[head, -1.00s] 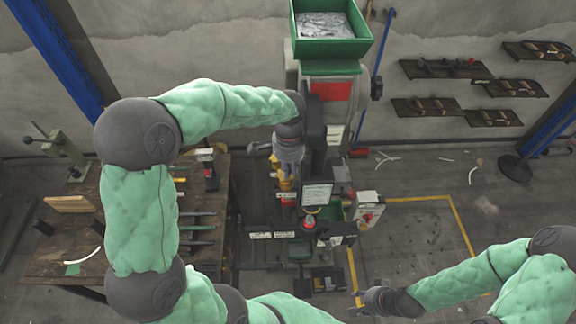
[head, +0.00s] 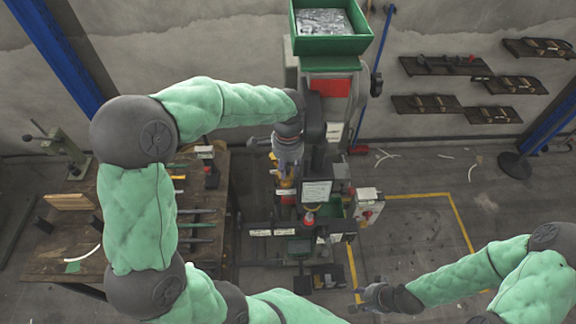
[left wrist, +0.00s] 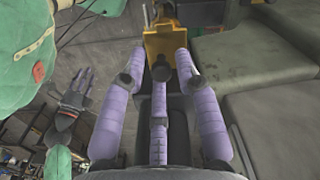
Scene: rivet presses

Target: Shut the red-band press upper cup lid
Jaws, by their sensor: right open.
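The press (head: 340,105) with the red band (head: 330,88) stands at the centre of the head view. My left gripper (head: 288,172) is at its front left, pointing down beside a small yellow part (head: 287,184). In the left wrist view, the purple fingers of my left gripper (left wrist: 160,65) are spread apart, with a yellow part (left wrist: 165,45) just beyond the tips. I cannot make out the upper cup lid or whether the fingers touch the yellow part. My right gripper (head: 366,297) is low and right of the press, open and empty.
A green hopper (head: 298,46) tops the press. A wooden bench (head: 135,235) with tools stands left. A grey control box (head: 367,205) sits at the press's right. Wall shelves (head: 435,66) hang at the right. Floor inside the yellow line (head: 460,225) is mostly clear.

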